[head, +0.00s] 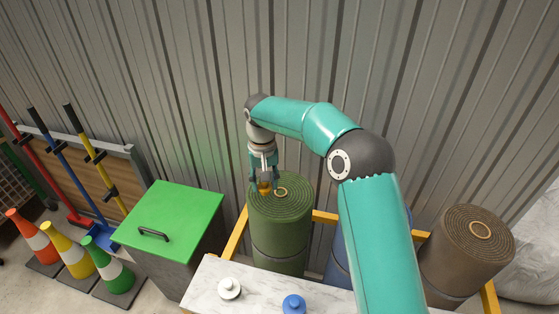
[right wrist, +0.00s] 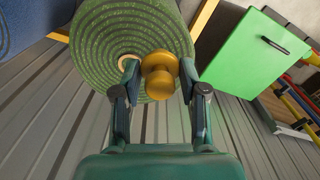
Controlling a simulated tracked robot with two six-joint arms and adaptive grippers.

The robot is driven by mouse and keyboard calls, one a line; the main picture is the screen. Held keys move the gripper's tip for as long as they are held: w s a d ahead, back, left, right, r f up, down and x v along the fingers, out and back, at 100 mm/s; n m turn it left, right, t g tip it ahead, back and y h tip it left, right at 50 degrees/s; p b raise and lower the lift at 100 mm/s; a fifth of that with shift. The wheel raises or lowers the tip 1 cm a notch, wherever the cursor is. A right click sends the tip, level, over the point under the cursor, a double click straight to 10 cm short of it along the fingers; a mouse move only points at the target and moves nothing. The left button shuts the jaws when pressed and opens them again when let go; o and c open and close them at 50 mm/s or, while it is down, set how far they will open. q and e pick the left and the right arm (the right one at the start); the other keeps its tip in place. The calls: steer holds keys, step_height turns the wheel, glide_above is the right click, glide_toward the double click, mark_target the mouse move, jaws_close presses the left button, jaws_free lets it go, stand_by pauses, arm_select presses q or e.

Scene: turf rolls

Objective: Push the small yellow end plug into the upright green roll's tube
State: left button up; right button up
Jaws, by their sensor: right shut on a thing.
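The small yellow end plug (head: 265,188) is held between the fingers of my right gripper (head: 263,182). It also shows in the right wrist view (right wrist: 159,76), with a finger on each side. The green roll (head: 281,228) stands upright below the gripper, its coiled top facing up. The mouth of its tube (head: 281,191) is a pale ring just right of the plug in the head view. In the right wrist view the ring (right wrist: 127,62) is partly hidden beside the plug and left finger. The plug appears off to one side of the tube. My left gripper is not in view.
A marble-topped table (head: 255,283) in front bears a white plug (head: 229,288) and a blue plug (head: 294,304). A brown roll (head: 465,255) stands right; a blue roll (head: 336,266) is mostly behind my arm. A green-lidded box (head: 175,215) stands left. A corrugated wall is behind.

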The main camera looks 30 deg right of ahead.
steer(key=w+d+r+m+p, duration=0.1)
steer(key=d+r+m, duration=0.1)
steer(key=d, duration=0.4)
steer(key=shift+d+r, duration=0.15)
steer(key=shift+r, duration=0.1)
steer(key=shift+w, duration=0.1)
steer(key=shift+f+b, duration=1.8)
steer(key=shift+f, duration=1.05)
steer(key=shift+p, duration=0.5)
